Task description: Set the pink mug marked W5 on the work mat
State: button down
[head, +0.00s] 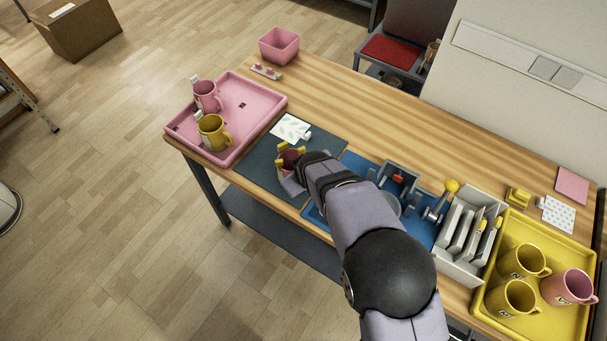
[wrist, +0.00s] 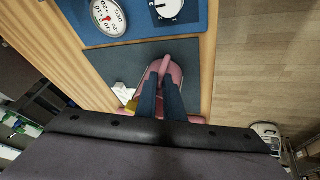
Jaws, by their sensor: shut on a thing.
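My gripper (head: 291,168) is over the dark work mat (head: 256,171) and shut on a pink mug (head: 287,158). In the wrist view the two dark fingers (wrist: 160,85) reach into the pink mug (wrist: 175,72), with the mat (wrist: 205,60) behind it. The mug looks roughly upright, at or just above the mat; I cannot tell whether it touches. Its W5 mark is not readable. Another pink mug (head: 207,96) stands in the pink tray (head: 262,96), and one more pink mug (head: 568,287) stands in the yellow tray (head: 497,314).
A yellow mug (head: 213,132) is also in the pink tray. A white patterned card (head: 290,128) lies at the mat's far edge. To the right are a blue press station (head: 357,163), a lever with a yellow knob (head: 451,186) and a white rack (head: 453,233).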

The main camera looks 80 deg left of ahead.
jog(key=shift+a, duration=0.1)
jog(key=shift+f, duration=0.1)
jog(key=c, duration=1.9)
grip_release()
jog(key=shift+o, duration=0.2)
jog(key=b+v, duration=0.3)
jog(key=v, duration=0.9)
